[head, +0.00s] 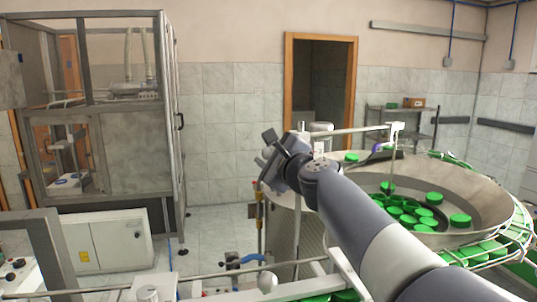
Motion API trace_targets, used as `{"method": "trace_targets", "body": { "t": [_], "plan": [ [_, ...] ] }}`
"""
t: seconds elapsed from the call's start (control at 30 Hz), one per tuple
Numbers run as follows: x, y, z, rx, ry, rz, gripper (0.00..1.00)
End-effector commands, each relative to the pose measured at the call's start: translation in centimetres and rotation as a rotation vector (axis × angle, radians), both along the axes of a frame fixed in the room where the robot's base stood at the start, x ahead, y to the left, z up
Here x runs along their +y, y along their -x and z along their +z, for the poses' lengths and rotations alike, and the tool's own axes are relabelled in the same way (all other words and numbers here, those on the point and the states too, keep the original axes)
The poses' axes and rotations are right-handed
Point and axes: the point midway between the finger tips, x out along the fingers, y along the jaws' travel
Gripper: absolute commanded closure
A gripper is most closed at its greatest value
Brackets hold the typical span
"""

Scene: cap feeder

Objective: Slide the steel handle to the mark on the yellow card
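My arm reaches in from the lower right, and its wrist is beside the near left rim of the large steel feeder bowl (463,178). My gripper (268,140) is at the far end of the arm, small and partly hidden by the wrist. I cannot tell whether its fingers are open or shut, or whether it touches anything. I cannot make out the steel handle or the yellow card with its mark. My arm covers part of the bowl and of the machine in front of it.
Green caps (405,212) lie in the bowl, and a wire guard rail (517,232) curves around its right side. A steel rail (215,273) crosses the front. A framed glass machine (137,150) stands at left beside a white cabinet (108,242). Tiled floor between is clear.

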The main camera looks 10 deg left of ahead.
Motion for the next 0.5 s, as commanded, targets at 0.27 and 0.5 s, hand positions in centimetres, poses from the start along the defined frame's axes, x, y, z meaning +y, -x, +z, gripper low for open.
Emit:
{"method": "trace_targets", "body": {
  "t": [0.27, 0.5],
  "plan": [
    [0.0, 0.0, -0.2, 0.002, 0.002, 0.001, 0.51],
    [-0.9, 1.1, -0.3, 0.001, 0.001, 0.0, 0.51]
  ]
}}
